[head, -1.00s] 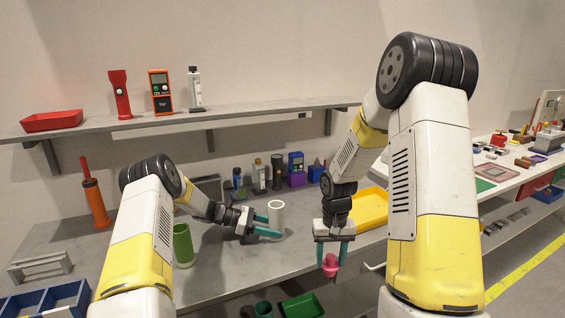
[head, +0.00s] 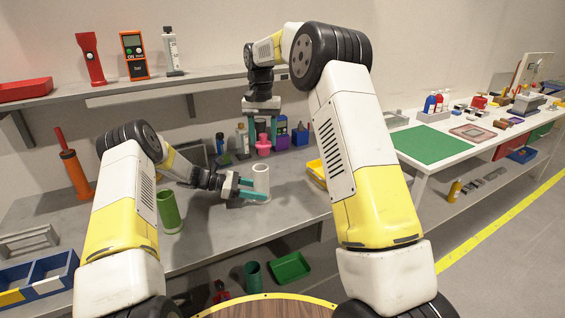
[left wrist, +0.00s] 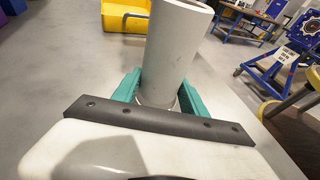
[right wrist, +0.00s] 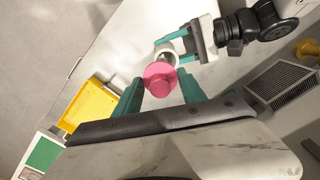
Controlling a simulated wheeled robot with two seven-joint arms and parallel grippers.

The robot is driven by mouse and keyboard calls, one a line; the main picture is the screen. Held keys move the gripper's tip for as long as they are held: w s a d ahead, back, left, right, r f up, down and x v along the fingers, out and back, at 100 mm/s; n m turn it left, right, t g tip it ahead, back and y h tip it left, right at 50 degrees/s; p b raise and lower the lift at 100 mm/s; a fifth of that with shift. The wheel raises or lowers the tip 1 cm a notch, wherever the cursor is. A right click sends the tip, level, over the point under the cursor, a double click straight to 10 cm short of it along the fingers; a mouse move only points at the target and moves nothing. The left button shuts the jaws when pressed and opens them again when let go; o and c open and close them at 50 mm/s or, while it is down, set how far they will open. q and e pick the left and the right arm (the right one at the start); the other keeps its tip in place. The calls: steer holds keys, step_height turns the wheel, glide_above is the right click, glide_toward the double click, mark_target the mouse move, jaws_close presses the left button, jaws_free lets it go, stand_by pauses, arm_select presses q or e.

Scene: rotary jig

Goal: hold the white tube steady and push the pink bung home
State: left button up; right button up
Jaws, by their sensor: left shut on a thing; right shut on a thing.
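The white tube (head: 261,181) stands upright on the grey bench. My left gripper (head: 254,193) is shut on it from the side, low on its body. In the left wrist view the tube (left wrist: 172,55) rises between the teal fingers. The pink bung (head: 263,146) is held in my right gripper (head: 262,128), which points down above the tube. In the right wrist view the bung (right wrist: 160,79) sits between the fingertips and covers part of the tube's rim (right wrist: 166,52). In the head view a gap shows between bung and tube.
A yellow tray (head: 317,172) lies right of the tube. A green cup (head: 169,211) stands left of it, near my left arm. Bottles and small devices (head: 281,133) stand at the back of the bench. A shelf (head: 130,90) runs along the wall above.

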mark_target(260, 148)
steer(key=shift+w+a+r, duration=0.15)
steer(key=shift+a+r, duration=0.5)
steer(key=shift+r, duration=0.25)
steer(key=shift+f, duration=2.9)
steer(key=shift+f, duration=2.05)
steer(key=o, duration=1.4)
steer(key=shift+o, duration=0.2)
steer(key=shift+r, duration=0.1)
